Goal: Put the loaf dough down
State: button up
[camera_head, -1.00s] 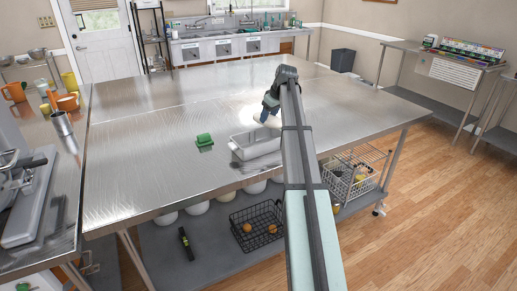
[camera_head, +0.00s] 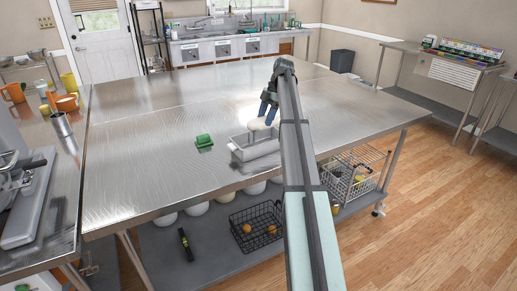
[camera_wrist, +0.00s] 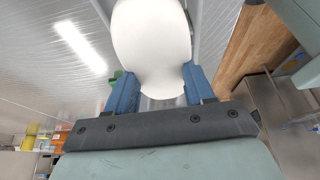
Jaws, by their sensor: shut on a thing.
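The loaf dough is a smooth white lump (camera_head: 258,124), held at the far end of my arm in the head view. It fills the top middle of the wrist view (camera_wrist: 152,42). My gripper (camera_head: 268,108) is shut on it, with one blue finger at each side in the wrist view (camera_wrist: 159,86). A grey rectangular pan (camera_head: 258,151) stands on the steel table (camera_head: 140,160). The dough appears over the pan's far part in the head view. I cannot tell whether they touch. My arm hides the pan's right end.
A small green object (camera_head: 204,141) sits on the table left of the pan. The table is otherwise mostly clear. A side counter with orange cups (camera_head: 67,103) stands at the left. A wire basket (camera_head: 257,222) is on the shelf below.

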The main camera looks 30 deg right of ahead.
jog(key=shift+f, duration=5)
jog(key=o, duration=0.9)
jog(key=shift+f, duration=0.1)
jog(key=shift+v, duration=3.9)
jog(key=shift+w, duration=0.1)
